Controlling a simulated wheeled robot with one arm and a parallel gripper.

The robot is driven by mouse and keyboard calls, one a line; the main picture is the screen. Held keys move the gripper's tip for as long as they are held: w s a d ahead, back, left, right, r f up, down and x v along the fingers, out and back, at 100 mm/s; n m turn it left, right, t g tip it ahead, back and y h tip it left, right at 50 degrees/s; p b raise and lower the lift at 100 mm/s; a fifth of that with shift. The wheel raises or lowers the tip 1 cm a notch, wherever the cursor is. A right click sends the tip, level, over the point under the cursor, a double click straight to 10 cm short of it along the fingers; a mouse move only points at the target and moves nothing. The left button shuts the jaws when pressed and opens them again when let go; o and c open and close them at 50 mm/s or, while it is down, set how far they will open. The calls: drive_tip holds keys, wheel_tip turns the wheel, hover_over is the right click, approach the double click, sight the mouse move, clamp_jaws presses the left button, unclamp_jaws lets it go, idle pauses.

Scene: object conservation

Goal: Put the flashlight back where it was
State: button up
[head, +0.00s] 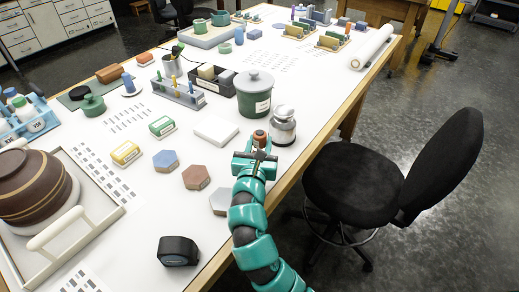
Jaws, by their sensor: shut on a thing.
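My gripper (259,146), at the end of my teal arm, is over the table near its right edge. It is shut on a small brown and dark rounded thing (260,136), which looks like the flashlight. Most of that thing is hidden by the jaws, so its full shape and whether it touches the table cannot be told. A silver metal canister (283,130) stands just beyond the gripper, slightly right. No other flashlight is clearly visible on the table.
A green lidded canister (253,100) and a white block (216,130) are near the gripper. Hexagonal tiles (196,177) lie to the left, one partly behind my arm. A black tape measure (178,251) is in front. A black chair (362,180) stands right of the table (150,215).

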drive_tip(key=shift+f, duration=1.2)
drive_tip(key=shift+f, duration=0.1)
drive_tip(key=o, duration=1)
drive_tip(key=shift+s+a, duration=0.1)
drive_tip(key=shift+s, duration=0.25)
drive_tip(key=s, duration=0.3)
drive_tip(key=s+a+b, duration=0.1)
drive_tip(key=s, duration=0.3)
drive_tip(key=s+b, duration=0.1)
drive_tip(key=s, duration=0.3)
drive_tip(key=shift+s+a, duration=0.15)
drive_tip(key=shift+a, duration=0.2)
